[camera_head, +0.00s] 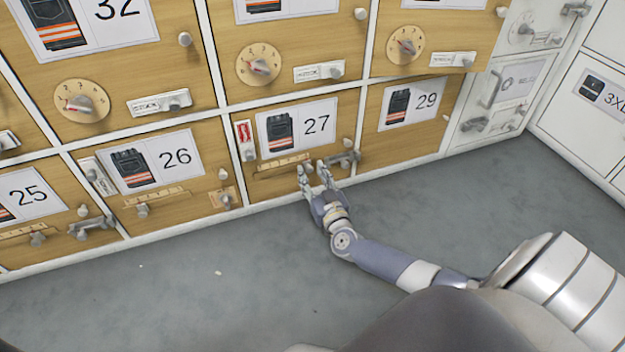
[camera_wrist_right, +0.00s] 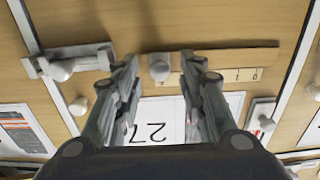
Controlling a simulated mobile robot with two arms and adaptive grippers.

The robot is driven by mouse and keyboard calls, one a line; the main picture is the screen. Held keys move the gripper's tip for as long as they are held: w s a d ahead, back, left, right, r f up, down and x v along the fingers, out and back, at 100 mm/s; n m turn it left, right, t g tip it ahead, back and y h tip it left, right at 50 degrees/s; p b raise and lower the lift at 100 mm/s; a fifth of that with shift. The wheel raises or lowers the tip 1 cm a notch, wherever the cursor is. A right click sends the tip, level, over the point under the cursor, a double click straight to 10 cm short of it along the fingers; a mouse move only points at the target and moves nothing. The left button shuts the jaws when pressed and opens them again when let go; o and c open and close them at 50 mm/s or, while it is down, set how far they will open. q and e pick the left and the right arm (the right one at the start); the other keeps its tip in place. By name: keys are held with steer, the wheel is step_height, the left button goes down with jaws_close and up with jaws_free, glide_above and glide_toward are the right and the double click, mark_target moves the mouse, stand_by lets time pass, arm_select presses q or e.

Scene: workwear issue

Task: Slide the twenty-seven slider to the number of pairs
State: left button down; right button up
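The wooden door marked 27 (camera_head: 317,124) is in the bottom row in the head view. Below its label is a wooden slider strip with numbers (camera_head: 280,166), also visible upside down in the wrist view (camera_wrist_right: 235,75). A round grey slider knob (camera_wrist_right: 159,68) sits near the left end of the strip in the wrist view. My right gripper (camera_head: 314,172) is open in front of the door. In the wrist view its fingers (camera_wrist_right: 160,62) stand either side of the knob, with visible gaps. I cannot tell their depth against it. My left gripper is not in view.
A grey latch (camera_head: 343,158) and a small knob (camera_head: 347,142) are right of the strip. A vertical slider plate with red (camera_head: 245,140) is at the door's left.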

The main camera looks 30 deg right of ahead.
steer(key=shift+w, duration=0.15)
steer(key=shift+c, duration=0.6)
jaws_close()
steer(key=shift+a+r+p, duration=0.15)
steer(key=shift+a+p, duration=0.05)
steer(key=shift+p, duration=0.2)
steer(key=a+p, duration=0.1)
steer(key=a, duration=0.1)
steer(key=w+a+p, duration=0.1)
steer(key=a, duration=0.1)
steer(key=a+p, duration=0.2)
steer(key=shift+w+a, duration=0.15)
steer(key=shift+w, duration=0.15)
steer(key=shift+w+a, duration=0.1)
steer(key=shift+a, duration=0.4)
